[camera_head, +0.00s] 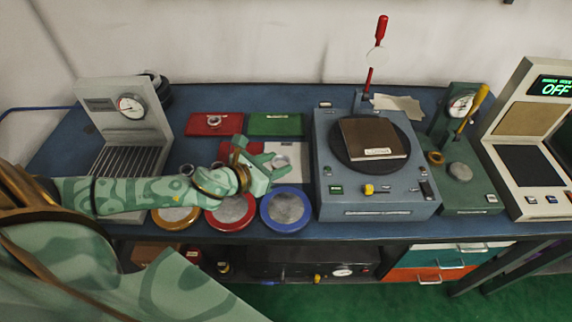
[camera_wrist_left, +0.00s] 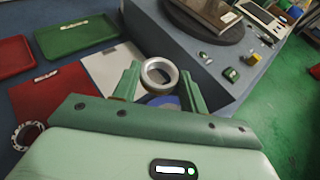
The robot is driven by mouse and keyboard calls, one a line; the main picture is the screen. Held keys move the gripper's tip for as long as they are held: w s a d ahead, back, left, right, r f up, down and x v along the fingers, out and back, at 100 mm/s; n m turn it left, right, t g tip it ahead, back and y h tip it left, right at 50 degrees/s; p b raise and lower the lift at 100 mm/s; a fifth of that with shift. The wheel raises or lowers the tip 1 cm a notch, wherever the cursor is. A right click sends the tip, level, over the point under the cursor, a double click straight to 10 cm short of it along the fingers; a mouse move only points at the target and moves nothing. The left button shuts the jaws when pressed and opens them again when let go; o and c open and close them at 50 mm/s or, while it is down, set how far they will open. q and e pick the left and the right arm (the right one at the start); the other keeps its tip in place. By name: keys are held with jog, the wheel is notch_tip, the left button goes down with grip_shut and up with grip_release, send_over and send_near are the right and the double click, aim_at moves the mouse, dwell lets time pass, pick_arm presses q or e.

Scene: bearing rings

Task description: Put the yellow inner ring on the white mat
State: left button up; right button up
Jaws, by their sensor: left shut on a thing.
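My left gripper (camera_head: 262,160) points right across the bench, over the area of the white mat. In the left wrist view its two fingers (camera_wrist_left: 158,83) are shut on a metallic ring (camera_wrist_left: 147,79) with a pale, slightly cream inside. In the head view the held ring (camera_head: 281,161) shows as a small grey shape beside the fingers. I cannot clearly tell a yellow marking on it. The white mat (camera_wrist_left: 103,70) lies to the left of the fingers in the wrist view, partly hidden by the gripper. My right gripper does not show.
Yellow, red and blue round dishes (camera_head: 286,190) line the front edge. A red tray (camera_head: 200,130) and a green tray (camera_head: 275,125) lie behind. A grey machine (camera_head: 375,205) stands close on the right, a gauge press (camera_head: 150,100) on the left. Another ring (camera_wrist_left: 24,136) lies beside the red mat (camera_wrist_left: 50,100).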

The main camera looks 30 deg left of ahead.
pick_arm(q)
jog(key=w+f, duration=0.1)
jog(key=w+a+f+b, duration=0.1)
jog(key=w, duration=0.1)
jog(key=w+a+f, duration=0.1)
jog(key=w, duration=0.1)
jog(key=shift+w+a+b, duration=0.15)
jog(key=shift+b, duration=0.2)
jog(key=b, duration=0.3)
send_over(282, 162)
jog(key=s+d, duration=0.1)
jog(key=s, duration=0.1)
jog(key=f, duration=0.4)
jog(key=shift+s+d+f, duration=0.2)
jog(key=shift+f, duration=0.15)
jog(key=f, duration=0.1)
jog(key=f+b, duration=0.1)
jog(key=f, duration=0.2)
jog(key=shift+w+a+b, duration=0.15)
jog(key=shift+w+b, duration=0.2)
jog(key=shift+b, duration=0.05)
jog(key=shift+r, duration=0.1)
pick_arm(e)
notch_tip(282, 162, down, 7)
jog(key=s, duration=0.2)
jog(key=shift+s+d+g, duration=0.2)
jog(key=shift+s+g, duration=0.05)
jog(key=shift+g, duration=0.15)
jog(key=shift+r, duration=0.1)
